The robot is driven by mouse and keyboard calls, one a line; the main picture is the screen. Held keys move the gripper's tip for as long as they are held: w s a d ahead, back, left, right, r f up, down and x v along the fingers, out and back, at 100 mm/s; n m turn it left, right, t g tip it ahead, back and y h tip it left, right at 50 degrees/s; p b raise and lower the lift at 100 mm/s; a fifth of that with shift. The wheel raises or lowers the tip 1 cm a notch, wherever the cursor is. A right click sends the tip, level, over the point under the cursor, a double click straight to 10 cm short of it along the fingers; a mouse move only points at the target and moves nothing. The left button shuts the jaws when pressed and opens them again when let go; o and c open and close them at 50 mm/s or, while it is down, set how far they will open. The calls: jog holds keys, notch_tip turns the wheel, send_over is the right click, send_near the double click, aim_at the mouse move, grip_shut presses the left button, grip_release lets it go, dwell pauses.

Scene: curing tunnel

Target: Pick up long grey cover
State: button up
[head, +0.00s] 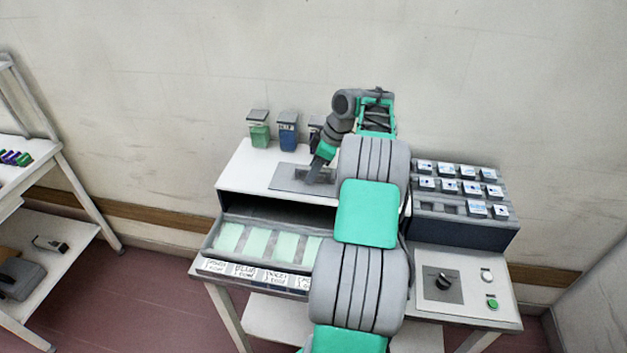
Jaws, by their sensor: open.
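A flat, long grey cover (287,182) lies on the white top of the curing tunnel (243,172). My gripper (318,173) points down over the right part of the cover. Its jaws are open, but the fingers are small and dark here, and I cannot tell whether they touch the cover or stand around a raised part of it. My green and grey arm hides the right end of the tunnel top and whatever lies behind it.
Jars with green (260,135) and blue (288,136) contents stand behind the cover, with another partly hidden by my arm. A tray (213,247) with pale green panels sits at the tunnel's open front. A rack (455,232) of labelled blocks and a control panel (465,262) are at right.

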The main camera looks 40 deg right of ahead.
jog(key=shift+r, duration=0.1)
jog(key=shift+c, duration=0.5)
grip_shut()
